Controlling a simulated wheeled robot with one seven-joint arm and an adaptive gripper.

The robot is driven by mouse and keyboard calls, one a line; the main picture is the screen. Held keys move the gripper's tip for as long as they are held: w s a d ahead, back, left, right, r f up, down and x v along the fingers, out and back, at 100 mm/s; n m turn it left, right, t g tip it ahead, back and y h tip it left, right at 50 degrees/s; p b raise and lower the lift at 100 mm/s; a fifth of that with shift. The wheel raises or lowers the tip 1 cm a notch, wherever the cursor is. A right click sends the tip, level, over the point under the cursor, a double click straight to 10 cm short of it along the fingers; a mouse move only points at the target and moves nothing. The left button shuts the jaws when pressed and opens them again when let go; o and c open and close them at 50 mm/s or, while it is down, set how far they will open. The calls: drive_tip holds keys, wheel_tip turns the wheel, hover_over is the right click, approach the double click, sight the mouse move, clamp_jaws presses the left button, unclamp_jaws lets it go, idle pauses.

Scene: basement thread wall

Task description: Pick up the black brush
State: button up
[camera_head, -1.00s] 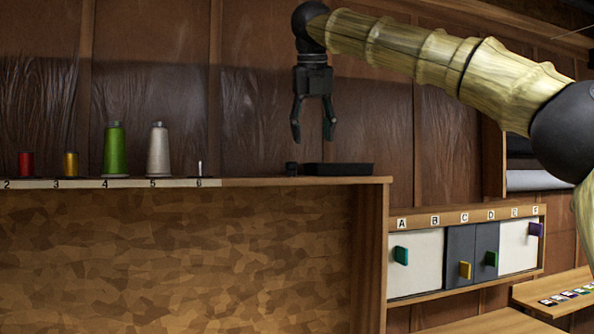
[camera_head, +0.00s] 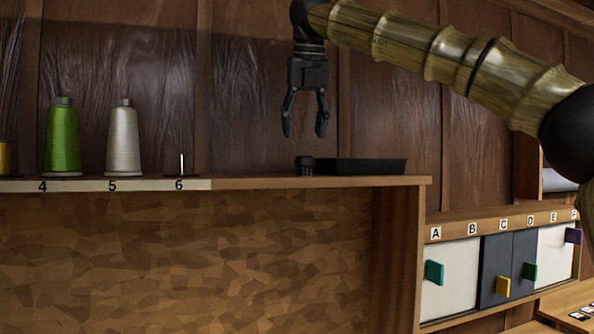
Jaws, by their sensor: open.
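A small black object (camera_head: 305,165), likely the black brush, stands on the shelf just left of a black tray (camera_head: 362,166). Its details are too dark and small to make out. My gripper (camera_head: 305,134) points straight down above the small black object, with a gap between the fingertips and its top. The two fingers are spread apart and nothing is between them.
The wooden shelf (camera_head: 323,182) carries a green thread cone (camera_head: 62,140), a white cone (camera_head: 123,142) and an empty peg (camera_head: 182,165) at mark 6. A cabinet with lettered doors (camera_head: 449,278) is lower right. The shelf between peg and brush is clear.

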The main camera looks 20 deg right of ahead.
sight(304, 159)
drive_tip(key=shift+s+d+f, duration=0.3)
drive_tip(key=shift+s+f, duration=0.05)
drive_tip(key=shift+s, duration=0.2)
drive_tip(key=shift+s+d+f, duration=0.3)
drive_tip(key=shift+s+f, duration=0.05)
drive_tip(key=shift+s, duration=0.15)
drive_tip(key=w+f, duration=0.1)
drive_tip(key=w+f+p, duration=0.1)
drive_tip(key=w+f, duration=0.1)
drive_tip(key=w, duration=0.1)
drive_tip(key=shift+w+a, duration=0.1)
drive_tip(key=shift+a, duration=0.2)
drive_tip(key=shift+f+p, duration=0.4)
drive_tip(key=shift+s+d+f, duration=0.2)
drive_tip(key=shift+s+f, duration=0.2)
drive_tip(key=shift+f, duration=0.2)
drive_tip(key=shift+w+a+f, duration=0.15)
drive_tip(key=shift+w+f, duration=0.55)
drive_tip(key=shift+w, duration=0.05)
drive_tip(key=shift+s+r, duration=0.2)
drive_tip(key=shift+s, duration=0.15)
drive_tip(key=shift+c, duration=1.4)
drive_tip(key=shift+s, duration=0.1)
drive_tip(key=c, duration=0.8)
